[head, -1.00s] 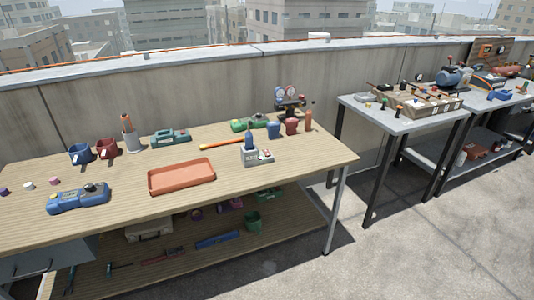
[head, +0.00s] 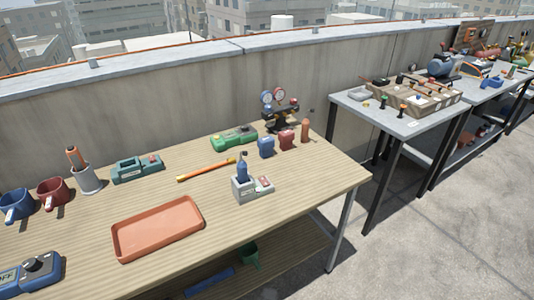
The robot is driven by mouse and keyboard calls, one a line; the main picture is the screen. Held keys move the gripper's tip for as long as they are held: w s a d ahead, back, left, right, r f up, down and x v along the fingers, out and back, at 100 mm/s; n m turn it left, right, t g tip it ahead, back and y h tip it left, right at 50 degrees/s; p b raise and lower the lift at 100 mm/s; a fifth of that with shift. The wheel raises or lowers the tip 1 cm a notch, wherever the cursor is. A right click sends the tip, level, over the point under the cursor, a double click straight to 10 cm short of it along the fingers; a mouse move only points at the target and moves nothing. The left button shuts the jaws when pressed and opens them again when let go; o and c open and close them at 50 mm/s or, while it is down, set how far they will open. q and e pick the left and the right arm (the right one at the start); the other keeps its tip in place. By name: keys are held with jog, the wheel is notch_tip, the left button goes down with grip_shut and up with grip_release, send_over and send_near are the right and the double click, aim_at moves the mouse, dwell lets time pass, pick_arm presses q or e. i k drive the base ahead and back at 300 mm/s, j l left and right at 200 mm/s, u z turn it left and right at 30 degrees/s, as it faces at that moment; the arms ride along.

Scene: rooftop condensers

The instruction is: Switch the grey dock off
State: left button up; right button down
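The grey dock (head: 251,190) sits on the wooden workbench near its right end in the head view. A blue tool (head: 242,169) stands upright in its left part. A reddish patch (head: 264,182), perhaps its switch, shows on the lower right part; its state is too small to tell. Neither of my grippers shows in the head view.
On the workbench (head: 93,214) are an orange tray (head: 158,228), a yellow-orange stick (head: 206,169), a teal device (head: 137,169), a green device (head: 234,138) and a gauge set (head: 280,112). A blue meter (head: 30,275) lies front left. Bare wood surrounds the dock.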

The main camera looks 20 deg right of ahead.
aim_at(263, 180)
jog(key=i+j+z, duration=0.1)
jog(key=i, duration=0.25)
jog(key=i+j+z, duration=0.1)
jog(key=i, duration=0.3)
jog(key=i+j+z, duration=0.15)
jog(key=i, duration=0.2)
